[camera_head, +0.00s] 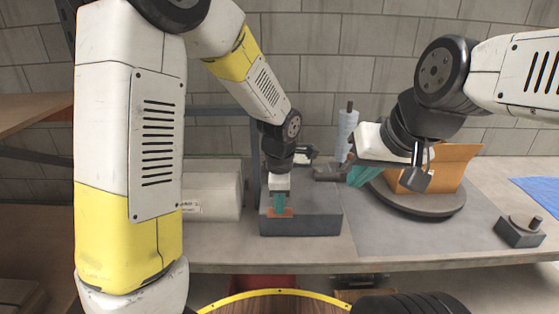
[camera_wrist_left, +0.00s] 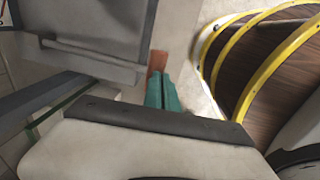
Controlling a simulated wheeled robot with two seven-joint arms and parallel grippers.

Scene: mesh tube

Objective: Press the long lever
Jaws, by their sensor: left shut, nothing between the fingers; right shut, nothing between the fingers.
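A grey box-shaped machine (camera_head: 318,222) stands near the table's front edge. A flat orange-brown lever (camera_head: 286,214) sticks out at its front left; it also shows in the left wrist view (camera_wrist_left: 157,61). My left gripper (camera_head: 279,204) points down with its teal fingers shut, right over the lever. In the left wrist view its fingertips (camera_wrist_left: 162,78) overlap the lever's near end; I cannot tell whether they touch it. My right gripper (camera_head: 358,178) is shut and empty, to the right of the machine, near a dark grey arm-like part (camera_head: 327,173).
An upright pale roll (camera_head: 346,130) stands behind. A cardboard box (camera_head: 452,172) sits on a dark round platform (camera_head: 425,206) at right. A small grey block with a knob (camera_head: 520,232) is at the front right.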

